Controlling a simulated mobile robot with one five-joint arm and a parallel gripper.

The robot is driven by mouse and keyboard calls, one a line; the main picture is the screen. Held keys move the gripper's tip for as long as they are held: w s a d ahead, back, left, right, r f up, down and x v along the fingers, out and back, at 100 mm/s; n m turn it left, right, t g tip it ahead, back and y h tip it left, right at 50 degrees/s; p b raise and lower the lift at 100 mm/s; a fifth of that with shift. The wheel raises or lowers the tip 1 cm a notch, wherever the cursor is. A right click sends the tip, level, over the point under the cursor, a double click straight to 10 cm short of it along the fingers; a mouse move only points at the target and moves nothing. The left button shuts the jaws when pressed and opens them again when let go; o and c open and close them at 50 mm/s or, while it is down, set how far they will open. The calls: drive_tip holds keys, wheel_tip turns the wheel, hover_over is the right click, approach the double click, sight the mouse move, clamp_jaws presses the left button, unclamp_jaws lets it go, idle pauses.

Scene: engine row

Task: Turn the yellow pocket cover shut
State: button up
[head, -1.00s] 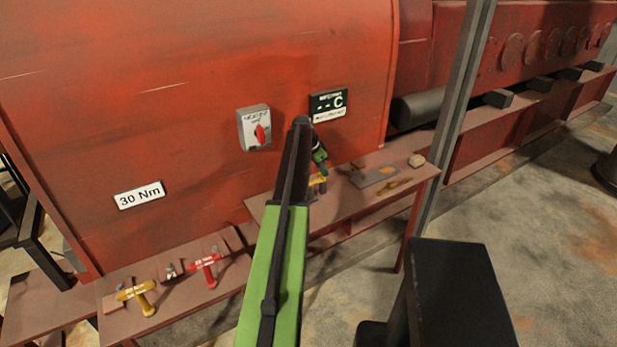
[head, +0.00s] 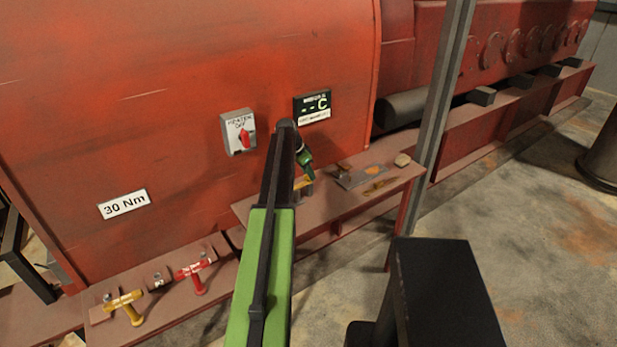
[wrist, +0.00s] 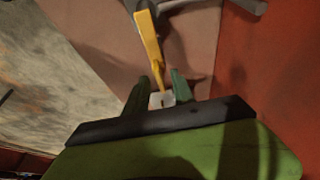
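A yellow bar-shaped part (wrist: 151,42), which looks like the pocket cover, runs down between my gripper's fingers in the wrist view. Its near end narrows and lies over a small whitish block (wrist: 157,101). In the head view a bit of yellow (head: 302,182) shows on the shelf just below my gripper (head: 306,166). My gripper (wrist: 160,76) has its two green fingers apart, one on each side of the yellow part's narrow end. Gaps show between the fingertips and the yellow. I cannot tell whether a finger touches it, and the pocket itself is not clear.
The brown shelf (head: 262,205) stands against the red engine (head: 180,80). It also bears a grey plate (head: 352,181), another yellow piece (head: 380,187) and a tan lump (head: 402,160). Yellow (head: 124,300) and red (head: 194,270) T-handles are at lower left. A grey post (head: 440,100) rises at the right.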

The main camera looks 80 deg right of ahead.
drive_tip(key=p+v, duration=1.5)
drive_tip(key=v, duration=0.2)
